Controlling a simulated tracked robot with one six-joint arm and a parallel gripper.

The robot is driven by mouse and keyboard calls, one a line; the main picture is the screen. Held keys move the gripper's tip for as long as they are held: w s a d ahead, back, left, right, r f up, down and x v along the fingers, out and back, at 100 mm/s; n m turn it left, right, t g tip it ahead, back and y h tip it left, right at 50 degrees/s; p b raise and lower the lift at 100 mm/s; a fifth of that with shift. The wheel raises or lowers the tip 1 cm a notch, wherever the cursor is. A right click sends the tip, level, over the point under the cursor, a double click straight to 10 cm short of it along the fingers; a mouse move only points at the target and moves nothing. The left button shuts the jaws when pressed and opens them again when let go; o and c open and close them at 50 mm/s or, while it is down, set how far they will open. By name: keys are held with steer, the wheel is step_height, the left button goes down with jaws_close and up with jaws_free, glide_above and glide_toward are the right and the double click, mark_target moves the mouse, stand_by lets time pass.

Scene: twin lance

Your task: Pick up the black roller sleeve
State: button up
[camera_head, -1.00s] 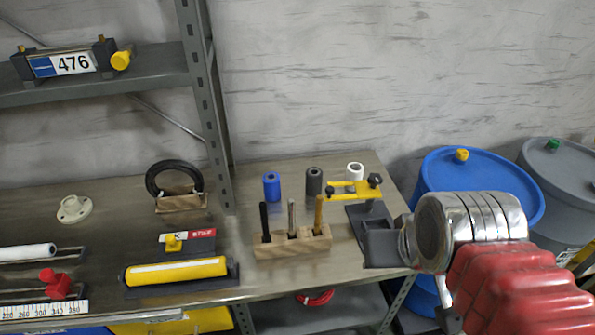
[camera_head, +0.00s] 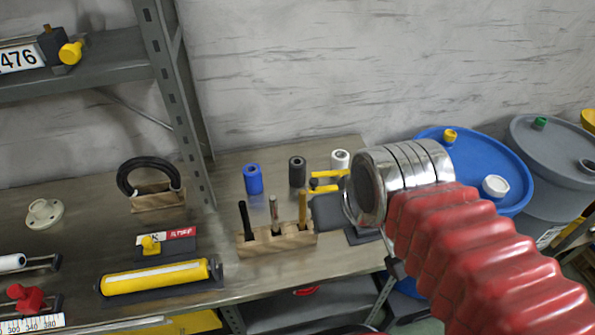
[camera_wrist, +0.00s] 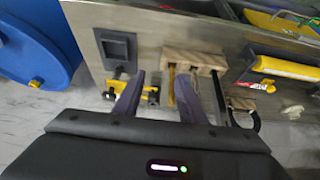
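The black roller sleeve (camera_head: 297,171) stands upright on the workbench (camera_head: 232,166) in the head view. It is between a blue sleeve (camera_head: 253,179) and a white sleeve (camera_head: 340,160), behind a wooden block (camera_head: 275,241) holding upright tools. My gripper (camera_wrist: 160,76) is open and empty in the wrist view, its two dark fingers apart above the bench. I cannot make out the black sleeve in the wrist view; the gripper body may hide it. My gripper is not clearly visible in the head view, where my arm covers that area.
A dark fixture with a yellow clamp (camera_head: 327,175) stands right of the sleeves, partly behind my arm. A shelf post (camera_head: 180,100) rises at the left. A yellow roller (camera_head: 155,278) lies at the front left. Blue (camera_head: 505,195) and grey drums (camera_head: 560,150) stand at the right.

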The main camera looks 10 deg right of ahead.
steer(key=shift+o, duration=1.4)
steer(key=shift+w+r, duration=0.2)
steer(key=shift+w, duration=0.3)
steer(key=shift+o, duration=1.3)
steer(key=w+r, duration=0.1)
steer(key=w, duration=1)
steer(key=shift+w+a+r+g, duration=0.2)
steer(key=shift+w+r+g, duration=0.1)
steer(key=shift+w, duration=0.05)
glide_toward(297, 164)
step_height(297, 164, up, 3)
steer(key=shift+d+f+m, duration=0.15)
steer(key=shift+m, duration=0.15)
steer(key=shift+f+g, duration=0.1)
steer(key=shift+g, duration=0.2)
steer(key=shift+x, duration=4.15)
steer(key=shift+d+f, duration=0.1)
steer(key=shift+x, duration=2.5)
steer(key=shift+w, duration=0.1)
steer(key=c, duration=1.2)
